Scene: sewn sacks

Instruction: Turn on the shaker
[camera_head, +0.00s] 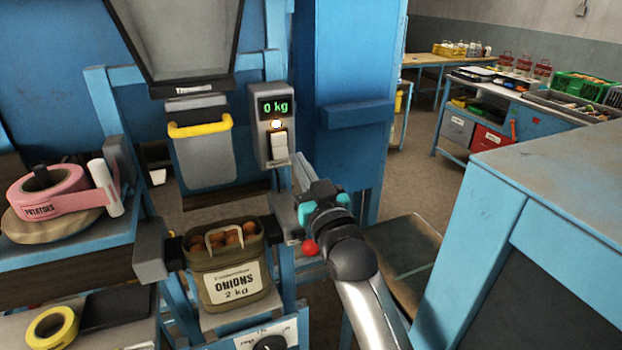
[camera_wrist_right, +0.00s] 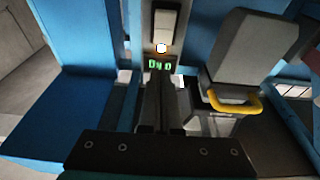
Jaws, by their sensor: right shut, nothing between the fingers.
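A grey control box (camera_head: 262,130) on the blue frame has a green display reading 0 kg (camera_head: 274,107), a glowing lamp (camera_head: 277,124) and a pale rocker switch (camera_head: 280,146). In the right wrist view the switch (camera_wrist_right: 164,25) shows upside down, above the lamp and display. A black knob (camera_head: 270,344) on a white dial plate sits below the sack, cut by the frame edge. I cannot tell which control belongs to the shaker. My right gripper (camera_head: 299,166) is shut and empty, its tips just below and right of the switch; contact cannot be told. My left gripper is out of view.
An olive sack labelled onions (camera_head: 232,272) stands open between grey pads. A chute flap with a yellow handle (camera_head: 200,128) hangs above it. A blue bench (camera_head: 545,185) fills the right foreground.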

